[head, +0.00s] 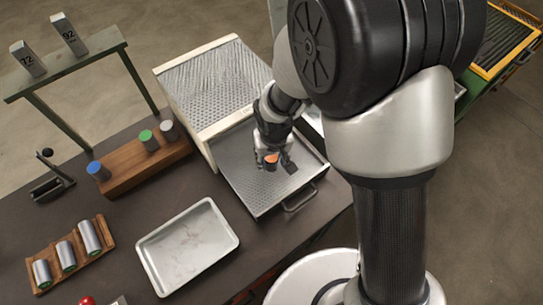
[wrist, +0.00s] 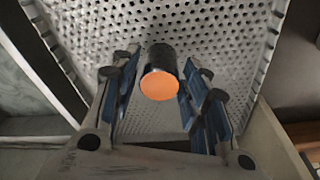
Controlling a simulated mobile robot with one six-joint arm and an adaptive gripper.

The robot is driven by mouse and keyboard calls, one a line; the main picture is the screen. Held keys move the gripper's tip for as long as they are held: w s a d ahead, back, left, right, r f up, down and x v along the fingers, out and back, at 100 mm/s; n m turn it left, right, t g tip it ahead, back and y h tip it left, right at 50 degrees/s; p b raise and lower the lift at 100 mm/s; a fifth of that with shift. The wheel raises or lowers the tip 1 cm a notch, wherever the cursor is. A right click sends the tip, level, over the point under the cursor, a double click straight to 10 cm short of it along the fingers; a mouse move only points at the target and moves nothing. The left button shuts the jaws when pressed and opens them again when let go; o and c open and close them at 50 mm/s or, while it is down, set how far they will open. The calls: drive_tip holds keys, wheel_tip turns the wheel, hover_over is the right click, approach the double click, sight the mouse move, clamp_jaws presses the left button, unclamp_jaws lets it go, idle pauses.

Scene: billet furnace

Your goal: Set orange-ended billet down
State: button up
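The orange-ended billet (wrist: 160,84) is a short dark cylinder with a flat orange end. In the wrist view it is between my gripper's two fingers, its orange end toward the camera. In the head view the billet (head: 271,158) is upright, orange end up, over the perforated floor of the pulled-out furnace drawer (head: 240,178). My gripper (head: 273,163) points down around it. The fingers (wrist: 162,95) are apart, with a visible gap beside the billet, so it looks open. The billet's foot is hard to see; it appears to stand on the perforated floor.
A perforated-top box (head: 215,85) stands behind the drawer. An empty metal tray (head: 187,246) lies in front. A wooden block (head: 140,165) holds blue-, green- and grey-topped billets. A wooden rack (head: 68,256) holds silver cylinders. A green frame (head: 75,62) carries tags 72 and 92.

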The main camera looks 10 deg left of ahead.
sight(273, 173)
drive_tip(key=shift+o, duration=0.7)
drive_tip(key=shift+r, duration=0.25)
drive_tip(key=s+d+r+m+p, duration=0.15)
drive_tip(key=d+r, duration=0.25)
drive_tip(key=r, duration=0.6)
drive_tip(key=d+r+p, duration=0.2)
drive_tip(key=d+r, duration=0.2)
drive_tip(key=r, duration=0.5)
drive_tip(key=s+d+r+m+t, duration=0.1)
drive_tip(key=s+d+r+m, duration=0.1)
drive_tip(key=s+d+r, duration=0.3)
drive_tip(key=s+d+r+m+t, duration=0.2)
drive_tip(key=s+d+r, duration=0.3)
drive_tip(key=s+d, duration=0.3)
drive_tip(key=shift+d+r+h, duration=0.4)
drive_tip(key=shift+d, duration=0.75)
drive_tip(key=shift+w, duration=0.1)
